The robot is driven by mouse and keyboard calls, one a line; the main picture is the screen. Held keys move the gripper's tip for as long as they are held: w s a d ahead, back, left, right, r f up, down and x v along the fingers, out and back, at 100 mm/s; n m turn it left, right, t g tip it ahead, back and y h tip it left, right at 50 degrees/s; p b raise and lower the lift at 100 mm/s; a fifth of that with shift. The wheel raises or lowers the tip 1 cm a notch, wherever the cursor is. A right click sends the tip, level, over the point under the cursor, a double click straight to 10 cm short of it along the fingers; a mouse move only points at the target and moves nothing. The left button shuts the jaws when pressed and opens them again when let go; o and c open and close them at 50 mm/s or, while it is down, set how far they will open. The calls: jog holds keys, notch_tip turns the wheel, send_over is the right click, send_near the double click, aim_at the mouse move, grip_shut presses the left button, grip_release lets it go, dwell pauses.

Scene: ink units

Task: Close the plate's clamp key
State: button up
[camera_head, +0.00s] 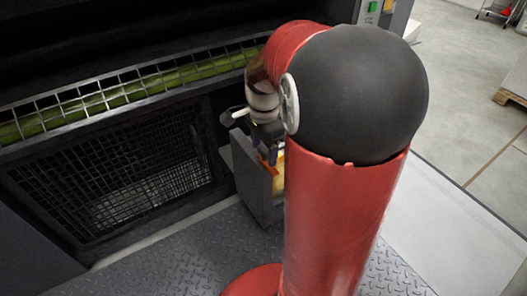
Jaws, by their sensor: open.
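My gripper (266,152) is partly in view at the end of my red arm, left of the large black joint. It points down at the top of a grey upright box (252,180) at the foot of the machine. It is open and I see nothing held in it. A small orange piece (269,173) shows just under the gripper, at the box's edge; I cannot tell what it is. I cannot make out the plate or its clamp key. My arm hides much of the area to the right of the gripper.
A dark machine has a wire guard (120,95) over a green roller (85,105) and a black mesh panel (125,185) below. Chequered metal floor (185,262) lies in front. A control panel with a green button (373,7) is behind my arm. Open floor lies right.

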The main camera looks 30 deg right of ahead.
jog(key=shift+f, duration=0.35)
jog(key=c, duration=1)
